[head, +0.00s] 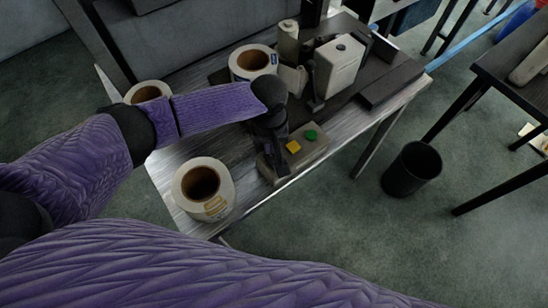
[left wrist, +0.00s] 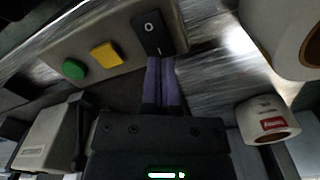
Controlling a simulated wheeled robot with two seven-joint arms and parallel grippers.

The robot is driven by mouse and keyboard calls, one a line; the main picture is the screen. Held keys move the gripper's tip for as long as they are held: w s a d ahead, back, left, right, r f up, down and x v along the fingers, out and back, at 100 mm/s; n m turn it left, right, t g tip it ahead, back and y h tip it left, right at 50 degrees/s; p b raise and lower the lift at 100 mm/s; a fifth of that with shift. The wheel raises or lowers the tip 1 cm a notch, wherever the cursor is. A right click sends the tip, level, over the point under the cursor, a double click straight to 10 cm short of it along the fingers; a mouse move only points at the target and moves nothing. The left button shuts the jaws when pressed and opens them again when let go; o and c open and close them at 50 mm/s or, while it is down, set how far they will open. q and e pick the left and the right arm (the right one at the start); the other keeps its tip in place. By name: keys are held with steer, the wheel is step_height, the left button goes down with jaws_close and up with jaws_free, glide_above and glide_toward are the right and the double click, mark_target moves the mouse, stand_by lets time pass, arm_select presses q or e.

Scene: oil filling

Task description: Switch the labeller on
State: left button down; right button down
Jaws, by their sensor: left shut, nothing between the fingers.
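The labeller (head: 338,66) stands on the metal table, with its grey control box (head: 312,151) at the table's front edge. The box carries a green button (head: 310,135), a yellow button (head: 293,147) and a black rocker switch (left wrist: 151,33) marked with a white O and a line. My left gripper (head: 273,152) is over the left end of the box and hides the switch in the head view. In the left wrist view its fingers (left wrist: 160,62) are shut and empty, with the tips at the switch's lower edge; I cannot tell whether they touch it. My right gripper is out of view.
Label rolls stand on the table (head: 160,185): one at the front left (head: 203,189), one at the back (head: 253,63) and one behind my left arm (head: 148,92). A black bin (head: 410,169) stands on the floor to the right, near another table.

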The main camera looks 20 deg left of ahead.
arm_select(q)
steer(key=shift+f+b, duration=0.45)
steer(key=shift+f, duration=0.45)
stand_by(0.3)
step_height(320, 180, up, 7)
steer(key=p, duration=0.8)
steer(key=shift+r, duration=0.2)
steer(key=shift+f, duration=0.2)
